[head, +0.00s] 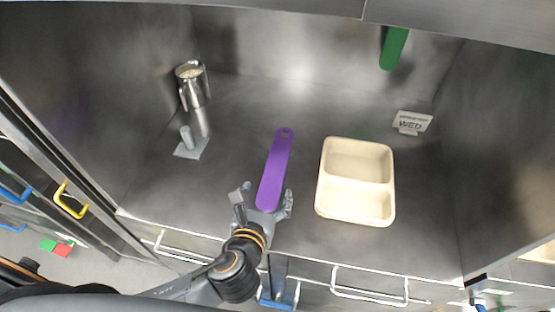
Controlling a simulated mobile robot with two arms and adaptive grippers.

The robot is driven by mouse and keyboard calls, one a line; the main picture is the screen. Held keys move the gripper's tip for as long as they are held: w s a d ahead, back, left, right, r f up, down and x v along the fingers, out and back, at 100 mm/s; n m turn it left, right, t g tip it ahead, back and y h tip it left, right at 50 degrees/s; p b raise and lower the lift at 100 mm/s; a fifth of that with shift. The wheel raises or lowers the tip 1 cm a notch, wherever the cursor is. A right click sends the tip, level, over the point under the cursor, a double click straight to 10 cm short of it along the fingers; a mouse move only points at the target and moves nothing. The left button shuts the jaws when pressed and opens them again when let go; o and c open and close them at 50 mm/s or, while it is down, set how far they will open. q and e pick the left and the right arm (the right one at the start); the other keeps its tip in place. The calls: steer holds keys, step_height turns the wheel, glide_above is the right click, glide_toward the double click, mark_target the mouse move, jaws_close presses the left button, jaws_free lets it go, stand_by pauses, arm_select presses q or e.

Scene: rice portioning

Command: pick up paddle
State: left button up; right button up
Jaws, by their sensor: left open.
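A purple paddle (275,170) lies lengthwise on the metal counter, left of the cream tray. Its holed end points to the back and its near end points towards me. My left gripper (266,199) is open at the near end of the paddle, with one finger on each side of it. I cannot tell whether the fingers touch the paddle. My right gripper is not in view.
A cream two-compartment tray (357,143) sits empty right of the paddle. A metal dispenser (193,100) with pale contents stands back left. A green object (393,48) is at the back.

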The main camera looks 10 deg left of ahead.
mark_target(276, 165)
arm_select(q)
steer(key=x, duration=0.4)
steer(key=shift+w+f, duration=0.2)
steer(key=shift+w, duration=0.15)
steer(key=shift+p+x, duration=0.4)
steer(key=shift+x, duration=0.4)
steer(key=x, duration=0.3)
steer(key=shift+w+a, duration=0.15)
steer(key=shift+w, duration=0.2)
steer(key=shift+s, duration=0.1)
steer(key=shift+c, duration=1.3)
steer(key=c, duration=1)
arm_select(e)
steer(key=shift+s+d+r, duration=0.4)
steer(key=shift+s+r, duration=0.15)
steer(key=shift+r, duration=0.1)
